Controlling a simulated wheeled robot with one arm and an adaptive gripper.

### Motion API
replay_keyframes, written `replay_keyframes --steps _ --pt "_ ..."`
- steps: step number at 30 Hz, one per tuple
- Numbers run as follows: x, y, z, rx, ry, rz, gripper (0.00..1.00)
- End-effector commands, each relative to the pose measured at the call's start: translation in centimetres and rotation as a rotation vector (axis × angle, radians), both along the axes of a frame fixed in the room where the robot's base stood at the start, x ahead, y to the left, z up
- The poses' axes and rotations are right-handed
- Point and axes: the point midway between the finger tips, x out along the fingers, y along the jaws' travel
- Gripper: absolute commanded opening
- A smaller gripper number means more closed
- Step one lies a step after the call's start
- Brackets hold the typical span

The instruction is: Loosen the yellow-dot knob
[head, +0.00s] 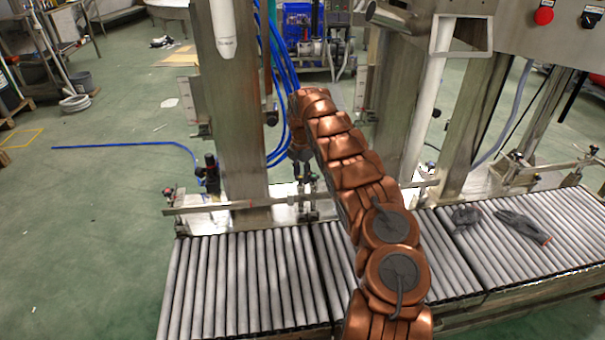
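My copper-coloured arm reaches from the bottom of the head view up to the steel frame, then bends down. My gripper (306,184) is small and dark below the wrist, in front of the frame beside the left steel column (240,110). It is close to the guide rail (240,205) over the conveyor's back edge. Dark clamp knobs show at the rail's left end (168,192) and on a post beside the column (210,160). I cannot make out a yellow dot on any knob. Whether the fingers are open or touch anything is too small to tell.
A roller conveyor (240,285) runs along the front. Dark gloves (522,226) lie on its right part. A second steel column (397,100) stands right of my wrist. Blue hoses (285,65) hang behind the arm. A control box with a red button (543,15) is at upper right.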

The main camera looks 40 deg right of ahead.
Motion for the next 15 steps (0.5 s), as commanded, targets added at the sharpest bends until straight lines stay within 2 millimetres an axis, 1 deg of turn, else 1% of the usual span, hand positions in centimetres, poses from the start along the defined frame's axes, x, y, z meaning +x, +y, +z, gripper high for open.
replay_keyframes --steps 1,4,12,15 --pt "0.01 -0.04 0.02 -0.001 -0.001 -0.001 0.53" --pt "0.01 -0.09 0.04 -0.001 -0.002 -0.001 0.62" --pt "0.03 -0.16 0.1 -0.002 -0.003 -0.002 0.62" --pt "0.08 -0.18 0.47 -0.003 -0.004 -0.002 0.62"
